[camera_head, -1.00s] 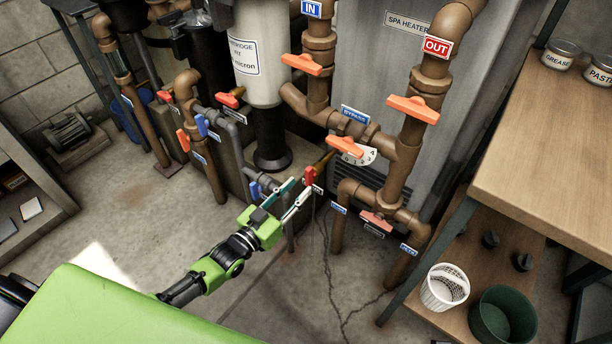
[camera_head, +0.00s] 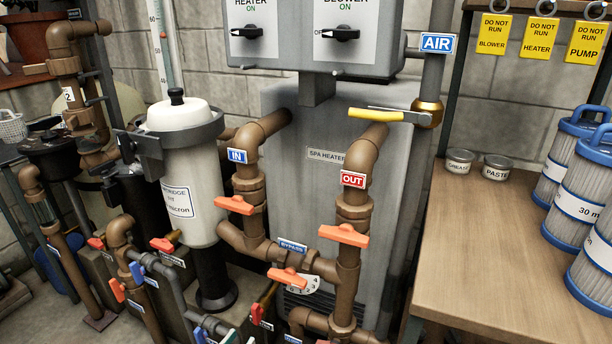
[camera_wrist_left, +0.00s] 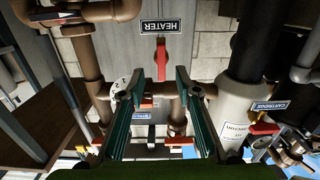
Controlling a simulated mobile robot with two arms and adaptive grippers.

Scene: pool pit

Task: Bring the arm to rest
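My left gripper (camera_wrist_left: 160,100) fills the lower middle of the wrist view, its two teal fingers spread apart with nothing held between them. Past the fingertips, a red valve handle (camera_wrist_left: 161,60) hangs below a HEATER label (camera_wrist_left: 160,26), which reads upside down in this view. The handle appears in the gap and apart from the fingers. In the head view only the fingertips of my left gripper (camera_head: 229,337) show at the bottom edge, below and left of a red handle (camera_head: 257,313); the rest of the arm is out of frame. My right gripper is in neither view.
Brown pipes with orange handles (camera_head: 343,235) stand before the grey spa heater (camera_head: 320,180). A white cartridge filter (camera_head: 185,150) stands to the left. A wooden bench (camera_head: 510,265) with jars and blue-ended filters (camera_head: 570,155) is on the right.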

